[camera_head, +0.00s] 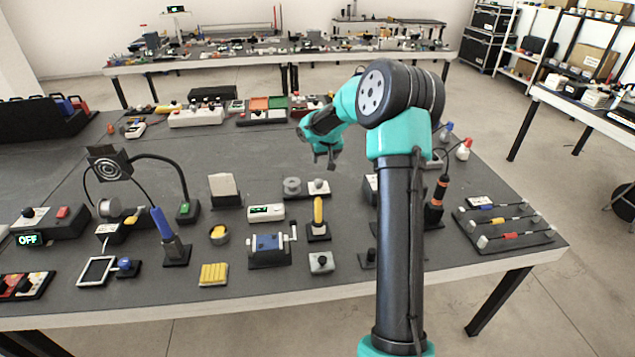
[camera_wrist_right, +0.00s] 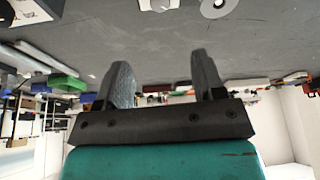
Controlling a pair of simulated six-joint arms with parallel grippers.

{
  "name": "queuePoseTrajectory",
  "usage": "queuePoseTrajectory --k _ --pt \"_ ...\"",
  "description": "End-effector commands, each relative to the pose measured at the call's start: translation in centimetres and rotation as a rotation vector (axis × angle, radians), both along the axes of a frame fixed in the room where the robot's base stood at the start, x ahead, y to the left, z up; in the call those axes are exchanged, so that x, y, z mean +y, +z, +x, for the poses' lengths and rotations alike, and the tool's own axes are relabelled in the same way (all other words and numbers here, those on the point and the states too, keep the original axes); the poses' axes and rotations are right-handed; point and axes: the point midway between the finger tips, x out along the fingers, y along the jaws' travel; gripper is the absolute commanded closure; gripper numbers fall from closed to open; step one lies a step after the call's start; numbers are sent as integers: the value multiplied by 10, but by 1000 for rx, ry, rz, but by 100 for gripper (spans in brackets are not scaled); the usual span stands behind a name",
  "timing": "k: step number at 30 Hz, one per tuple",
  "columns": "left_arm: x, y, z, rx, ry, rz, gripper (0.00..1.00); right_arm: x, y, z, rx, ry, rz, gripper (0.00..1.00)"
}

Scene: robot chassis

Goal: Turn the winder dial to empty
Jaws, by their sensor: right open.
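My right gripper (camera_head: 328,163) is open and empty above the middle of the table; its two spread fingers also show in the right wrist view (camera_wrist_right: 160,75). In front of and below it stands a small unit with a grey round spool (camera_head: 292,186) and a pale knob (camera_head: 318,185), which looks like the winder and its dial. The spool shows at the top edge of the wrist view (camera_wrist_right: 216,5). The gripper is apart from both. The knob's pointer and any empty marking are too small to read. My left gripper is not in view.
A blue box with a crank (camera_head: 268,245), a yellow-handled lever (camera_head: 318,215) and a white display unit (camera_head: 265,212) stand nearby. A blue-handled lever (camera_head: 165,228) is at left, a rack of sliders (camera_head: 505,228) at right. The tabletop behind the spool is clear.

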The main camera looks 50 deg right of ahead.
Motion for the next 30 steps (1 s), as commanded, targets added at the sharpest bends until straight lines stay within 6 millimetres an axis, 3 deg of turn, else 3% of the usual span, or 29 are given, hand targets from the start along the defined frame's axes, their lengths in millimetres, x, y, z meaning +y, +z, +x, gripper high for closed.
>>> queuePoseTrajectory --k 8,30 --pt "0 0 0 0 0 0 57 -4 -22 7 2 -3 3 37" --pt "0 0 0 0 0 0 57 -28 -136 47 2 -1 3 37"
